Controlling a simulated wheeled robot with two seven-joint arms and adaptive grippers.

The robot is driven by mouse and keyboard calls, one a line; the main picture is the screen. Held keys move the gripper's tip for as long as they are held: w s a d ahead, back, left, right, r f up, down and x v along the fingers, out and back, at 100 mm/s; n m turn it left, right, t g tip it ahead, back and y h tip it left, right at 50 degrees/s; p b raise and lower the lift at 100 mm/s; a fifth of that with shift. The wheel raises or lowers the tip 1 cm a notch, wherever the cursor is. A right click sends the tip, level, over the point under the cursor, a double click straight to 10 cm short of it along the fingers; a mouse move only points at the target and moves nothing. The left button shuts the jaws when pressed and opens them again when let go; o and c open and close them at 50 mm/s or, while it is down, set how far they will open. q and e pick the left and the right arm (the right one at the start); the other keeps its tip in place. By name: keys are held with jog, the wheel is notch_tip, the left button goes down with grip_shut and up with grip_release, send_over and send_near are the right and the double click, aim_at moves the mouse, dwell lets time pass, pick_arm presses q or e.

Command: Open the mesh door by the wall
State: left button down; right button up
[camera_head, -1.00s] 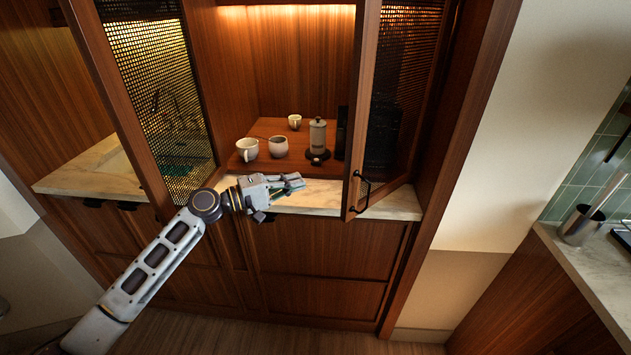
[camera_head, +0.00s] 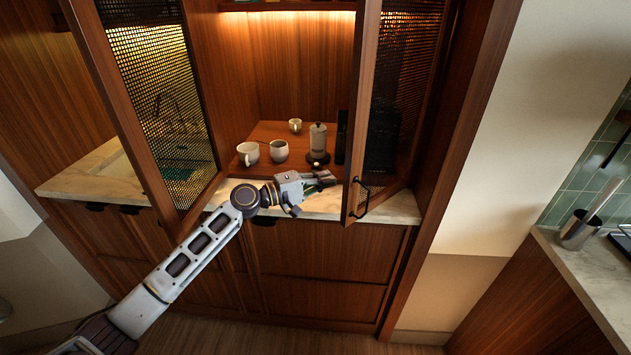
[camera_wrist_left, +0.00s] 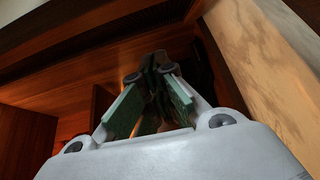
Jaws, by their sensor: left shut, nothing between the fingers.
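The mesh door by the wall (camera_head: 405,60) is the right one of the pair, a wooden frame with dark mesh. It stands partly open, swung out over the counter, with a black bar handle (camera_head: 359,196) low on its free edge. My left gripper (camera_head: 332,178) is shut and empty, just left of that free edge, above the counter's front. Whether it touches the door cannot be told. In the left wrist view the green-padded fingers (camera_wrist_left: 157,68) are together, with a pale wooden piece (camera_wrist_left: 265,75) close on the right. My right gripper is not in view.
The left mesh door (camera_head: 160,90) stands open beside my left arm. Two cups (camera_head: 248,153) (camera_head: 279,151), a small mug (camera_head: 295,125) and a French press (camera_head: 318,142) stand on a wooden board (camera_head: 270,130) behind the gripper. A pale wall (camera_head: 500,140) borders the cabinet's right side.

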pick_arm(q)
jog(key=s+d, duration=0.1)
jog(key=s+d+p, duration=0.1)
jog(key=d, duration=0.1)
jog(key=shift+s+d+p, duration=0.2)
jog(key=shift+s+p, duration=0.1)
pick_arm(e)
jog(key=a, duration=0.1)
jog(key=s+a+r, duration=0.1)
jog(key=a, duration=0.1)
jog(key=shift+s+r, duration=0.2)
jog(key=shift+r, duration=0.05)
